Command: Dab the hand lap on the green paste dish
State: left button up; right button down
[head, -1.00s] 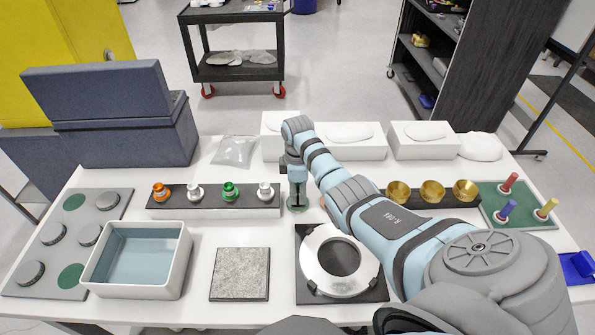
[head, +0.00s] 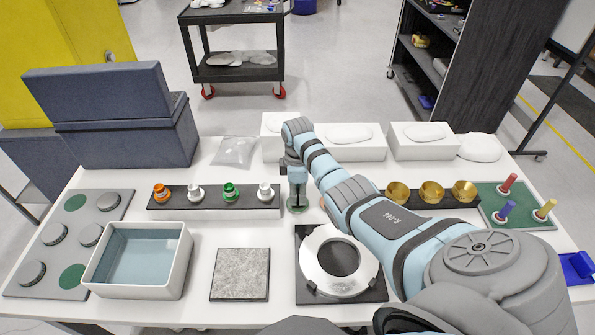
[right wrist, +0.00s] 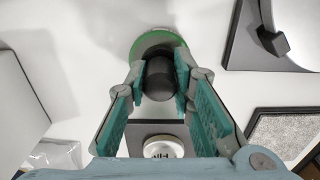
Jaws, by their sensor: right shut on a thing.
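My right gripper (head: 297,197) reaches down to the white table just right of the rack of capped bottles. In the right wrist view its two teal-padded fingers (right wrist: 162,85) are shut on the dark upright handle of the hand lap (right wrist: 159,77). The green paste dish (right wrist: 137,50) shows as a green rim around and beyond the lap's lower end. From above I cannot tell whether the lap touches the paste. In the head view the fingers hide most of the lap and dish. My left gripper is not in view.
The bottle rack (head: 213,209) stands close left of the gripper. A ring plate on a dark base (head: 337,262) lies in front, with a grey stone slab (head: 240,274) and a water basin (head: 176,282) to its left. Brass cups (head: 431,191) stand right. White blocks (head: 424,141) line the back.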

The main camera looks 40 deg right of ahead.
jog(key=shift+r, duration=3.5)
